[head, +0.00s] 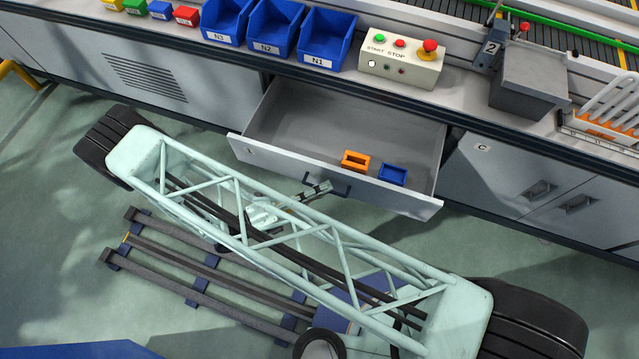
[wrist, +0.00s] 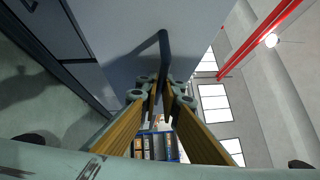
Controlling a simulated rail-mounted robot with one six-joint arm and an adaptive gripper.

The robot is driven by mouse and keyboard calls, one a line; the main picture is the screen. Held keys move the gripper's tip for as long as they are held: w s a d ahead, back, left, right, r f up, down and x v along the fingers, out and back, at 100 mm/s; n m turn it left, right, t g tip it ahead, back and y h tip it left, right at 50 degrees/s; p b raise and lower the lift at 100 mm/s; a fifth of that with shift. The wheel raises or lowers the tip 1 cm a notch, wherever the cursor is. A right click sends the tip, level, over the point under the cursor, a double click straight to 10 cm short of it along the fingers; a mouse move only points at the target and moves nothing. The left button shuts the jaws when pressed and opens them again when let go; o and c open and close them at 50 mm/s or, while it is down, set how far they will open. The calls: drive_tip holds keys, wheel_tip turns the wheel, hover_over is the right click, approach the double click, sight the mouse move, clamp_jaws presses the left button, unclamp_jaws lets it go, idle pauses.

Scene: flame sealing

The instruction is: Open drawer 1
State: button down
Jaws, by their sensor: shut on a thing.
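Drawer 1 (head: 285,168) is pulled out from the grey cabinet below the bench, and its inside is visible from above. An orange block (head: 355,161) and a small blue bin (head: 392,174) sit in its right part. The dark bar handle (head: 340,185) is on the drawer front; it also shows in the wrist view (wrist: 163,48). My gripper (head: 322,188) is at the handle, with its fingers closed around the bar's near end in the wrist view (wrist: 163,92). My arm partly hides the floor in front of the drawer.
Blue bins (head: 270,25) and a control box (head: 402,60) with buttons stand on the bench above. A grey box (head: 525,82) stands at the right. Closed cabinet C (head: 505,165) is right of the drawer. Green floor lies in front.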

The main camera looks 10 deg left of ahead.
idle(0.3)
drive_tip(key=c, duration=3.1)
unclamp_jaws()
drive_tip(key=shift+c, duration=0.2)
drive_tip(key=shift+a, duration=0.1)
drive_tip(key=v, duration=1.2)
